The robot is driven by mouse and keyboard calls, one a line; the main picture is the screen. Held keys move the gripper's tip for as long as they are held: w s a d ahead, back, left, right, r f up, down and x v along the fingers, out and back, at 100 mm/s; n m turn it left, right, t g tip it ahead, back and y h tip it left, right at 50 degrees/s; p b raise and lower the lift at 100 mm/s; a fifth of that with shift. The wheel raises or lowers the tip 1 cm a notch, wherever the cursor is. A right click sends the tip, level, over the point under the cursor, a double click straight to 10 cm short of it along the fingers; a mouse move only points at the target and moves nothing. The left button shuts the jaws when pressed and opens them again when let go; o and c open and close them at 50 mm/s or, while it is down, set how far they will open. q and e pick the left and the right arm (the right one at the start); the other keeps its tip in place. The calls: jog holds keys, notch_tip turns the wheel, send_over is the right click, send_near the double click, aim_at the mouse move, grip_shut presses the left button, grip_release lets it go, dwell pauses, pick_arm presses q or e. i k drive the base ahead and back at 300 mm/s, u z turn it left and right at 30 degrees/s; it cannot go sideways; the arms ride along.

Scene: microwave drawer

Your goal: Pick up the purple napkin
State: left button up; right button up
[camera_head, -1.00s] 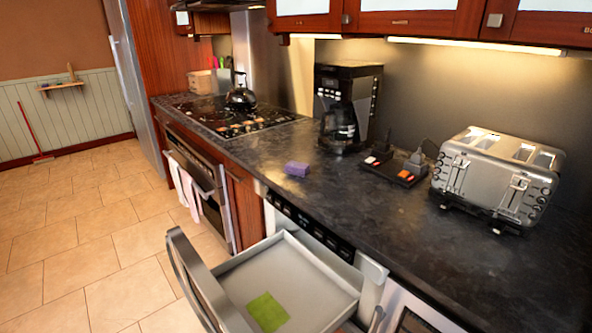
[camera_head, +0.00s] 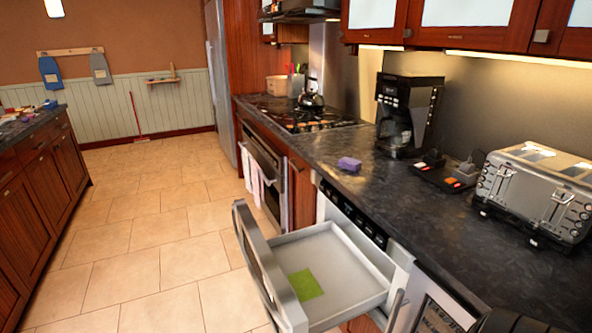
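A small purple block-like item (camera_head: 349,164) lies on the dark countertop, near its front edge and left of the coffee maker. It is the only purple thing I can make out as the napkin, though it looks more like a thick block than a flat cloth. A flat green square (camera_head: 305,285) lies inside the open drawer (camera_head: 345,268), below the counter. Neither of my grippers is in view, so I cannot see their state. Nothing visible touches the purple item.
The drawer front (camera_head: 262,262) juts into the aisle. A coffee maker (camera_head: 408,115), a power strip (camera_head: 445,174) and a toaster (camera_head: 538,190) stand on the counter. The stove (camera_head: 305,116) with a kettle is farther back. The tiled floor (camera_head: 150,235) at left is clear.

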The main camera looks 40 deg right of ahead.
aim_at(350, 164)
jog(key=u, duration=0.5)
jog(key=i, duration=2)
jog(key=z, duration=0.35)
